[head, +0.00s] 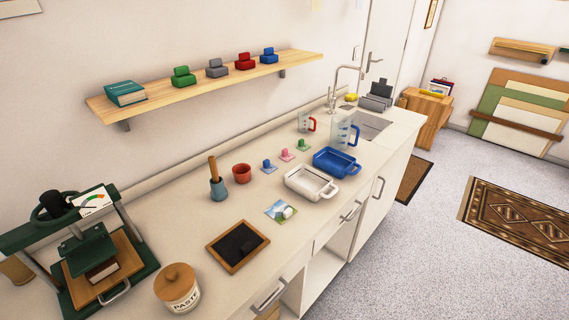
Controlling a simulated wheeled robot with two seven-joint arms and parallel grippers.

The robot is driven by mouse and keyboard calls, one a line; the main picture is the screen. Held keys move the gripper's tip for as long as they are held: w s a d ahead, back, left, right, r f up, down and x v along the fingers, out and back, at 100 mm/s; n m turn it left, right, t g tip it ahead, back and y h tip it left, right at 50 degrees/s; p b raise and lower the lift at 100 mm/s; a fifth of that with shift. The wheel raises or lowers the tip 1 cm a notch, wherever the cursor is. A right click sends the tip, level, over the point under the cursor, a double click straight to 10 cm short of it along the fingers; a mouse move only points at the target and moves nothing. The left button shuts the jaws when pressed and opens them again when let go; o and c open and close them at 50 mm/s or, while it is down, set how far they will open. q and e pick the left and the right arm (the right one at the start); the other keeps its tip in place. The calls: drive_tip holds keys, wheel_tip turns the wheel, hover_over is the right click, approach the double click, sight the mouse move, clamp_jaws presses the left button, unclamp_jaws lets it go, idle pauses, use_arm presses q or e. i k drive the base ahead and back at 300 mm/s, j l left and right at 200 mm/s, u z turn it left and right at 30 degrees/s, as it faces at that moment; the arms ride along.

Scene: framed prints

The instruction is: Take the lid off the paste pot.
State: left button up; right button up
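The paste pot (179,295) is a cream jar marked "PASTE". It stands upright on the counter near the bottom left of the head view. Its round wooden lid (176,278), with a small knob on top, sits on the pot. Neither of my grippers shows in the head view.
A green press (88,250) stands just left of the pot. A dark framed slate (238,246) lies to its right. Further along the counter (200,235) are a blue-grey cup with a wooden handle (217,183), a red bowl (242,173), and white (311,184) and blue (336,162) trays.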

sight(173, 282)
drive_tip(key=j+u, duration=0.6)
drive_tip(key=u, duration=0.15)
drive_tip(key=l+u, duration=0.4)
drive_tip(key=k+l+u, duration=0.2)
drive_tip(key=l+u, duration=0.15)
drive_tip(key=k+l+u, duration=0.15)
drive_tip(key=l+u, duration=0.25)
drive_tip(key=k+l+u, duration=0.2)
drive_tip(key=u, duration=0.15)
